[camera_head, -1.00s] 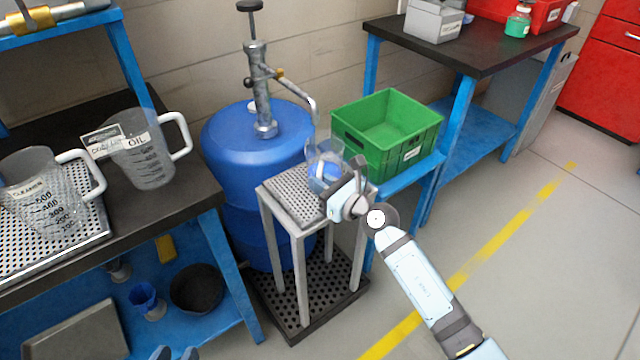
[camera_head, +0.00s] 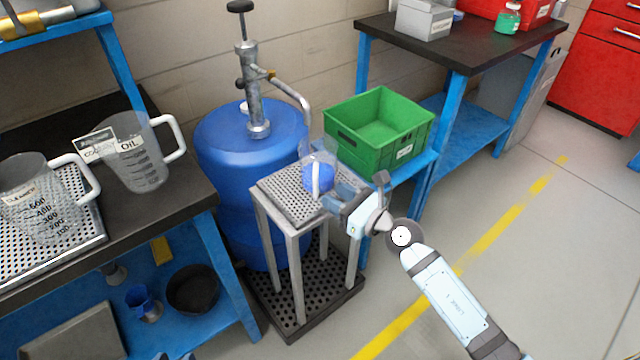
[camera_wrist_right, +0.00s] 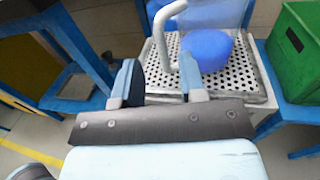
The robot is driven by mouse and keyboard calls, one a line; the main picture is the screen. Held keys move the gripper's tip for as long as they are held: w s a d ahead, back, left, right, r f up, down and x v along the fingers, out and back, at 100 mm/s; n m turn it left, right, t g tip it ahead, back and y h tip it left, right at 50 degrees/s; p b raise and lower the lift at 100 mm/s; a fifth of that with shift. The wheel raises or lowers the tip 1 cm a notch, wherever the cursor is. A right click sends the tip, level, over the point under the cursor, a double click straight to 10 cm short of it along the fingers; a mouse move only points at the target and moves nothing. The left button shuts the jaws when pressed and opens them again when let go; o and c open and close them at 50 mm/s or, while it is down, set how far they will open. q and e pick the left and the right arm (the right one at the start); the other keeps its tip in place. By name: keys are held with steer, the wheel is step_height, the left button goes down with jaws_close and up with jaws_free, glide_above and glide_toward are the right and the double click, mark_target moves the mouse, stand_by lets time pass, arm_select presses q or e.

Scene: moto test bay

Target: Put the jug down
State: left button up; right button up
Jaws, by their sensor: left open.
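The jug (camera_head: 323,176) is clear with blue liquid low in it and a pale handle. It stands upright on the perforated top of the small grey stand (camera_head: 283,206), in front of the blue drum. In the right wrist view the jug (camera_wrist_right: 208,50) and its handle (camera_wrist_right: 163,35) show just beyond the fingertips. My right gripper (camera_head: 338,193) is beside the jug on its right, fingers spread with nothing between them; it also shows in the right wrist view (camera_wrist_right: 158,78). My left gripper (camera_head: 175,357) barely shows at the bottom edge, with its fingertips apart.
A blue drum (camera_head: 235,150) with a pump (camera_head: 253,95) and curved spout stands behind. A green crate (camera_head: 385,150) sits close on the right. Two measuring jugs, labelled oil (camera_head: 138,165) and cleaner (camera_head: 40,205), stand on the left bench. The floor at right is open.

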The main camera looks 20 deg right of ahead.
steer(key=v, duration=0.5)
steer(key=shift+r, duration=0.1)
stand_by(0.3)
